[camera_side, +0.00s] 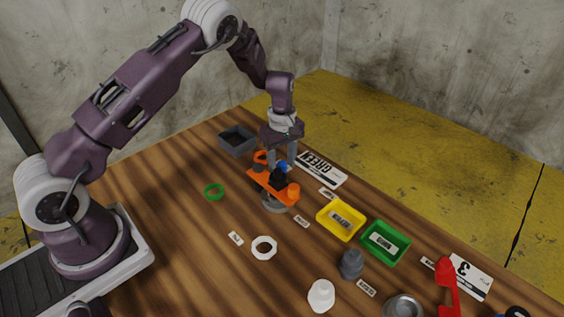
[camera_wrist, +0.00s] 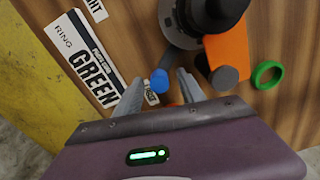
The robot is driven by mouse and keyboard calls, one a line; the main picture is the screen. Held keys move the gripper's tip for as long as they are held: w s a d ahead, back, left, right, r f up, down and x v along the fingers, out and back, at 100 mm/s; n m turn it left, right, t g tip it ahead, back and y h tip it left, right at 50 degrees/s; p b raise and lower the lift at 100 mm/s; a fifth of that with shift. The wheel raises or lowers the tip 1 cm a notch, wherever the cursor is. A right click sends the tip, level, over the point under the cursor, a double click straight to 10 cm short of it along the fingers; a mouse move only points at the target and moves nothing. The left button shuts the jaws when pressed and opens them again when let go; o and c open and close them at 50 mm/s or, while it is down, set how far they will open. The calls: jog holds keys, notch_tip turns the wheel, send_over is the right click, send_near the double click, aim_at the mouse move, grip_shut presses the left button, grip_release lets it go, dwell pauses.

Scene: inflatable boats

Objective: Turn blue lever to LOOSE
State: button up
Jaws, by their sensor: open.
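The blue lever (camera_wrist: 159,80) shows in the wrist view as a short rounded blue end beside a dark round fixture (camera_wrist: 205,14). In the side view the lever (camera_side: 283,167) is a small blue patch at the orange part (camera_side: 266,188), mostly hidden by my fingers. My gripper (camera_wrist: 160,76) is open, pointing down, with one finger on each side of the blue end. It also shows in the side view (camera_side: 281,163). I cannot tell whether either finger touches the lever. A small label (camera_wrist: 151,93) near the fingers is partly hidden, and I cannot read it.
A white card reading GREEN (camera_side: 321,169) lies behind the fixture. A grey tray (camera_side: 236,141) is at the back, with yellow (camera_side: 341,220) and green (camera_side: 386,242) trays to the right.

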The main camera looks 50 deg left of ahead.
notch_tip(320, 180, up, 8)
jog(key=shift+f, duration=0.25)
jog(key=s+d+r+m+t+h, duration=0.1)
jog(key=s+d+r+m, duration=0.2)
jog(key=s+r, duration=0.5)
jog(key=s+d+r+m+t, duration=0.2)
jog(key=s+r+m, duration=0.15)
jog(key=r, duration=0.75)
jog(key=s+d+r+m+t, duration=0.1)
jog(key=s+m, duration=0.3)
jog(key=s, duration=0.6)
jog(key=s+d+r+m+t+y, duration=0.1)
jog(key=s+m, duration=0.4)
jog(key=s, duration=0.6)
jog(key=shift+s+d+r+t, duration=0.25)
jog(key=shift+d+r, duration=0.2)
jog(key=shift+r, duration=0.25)
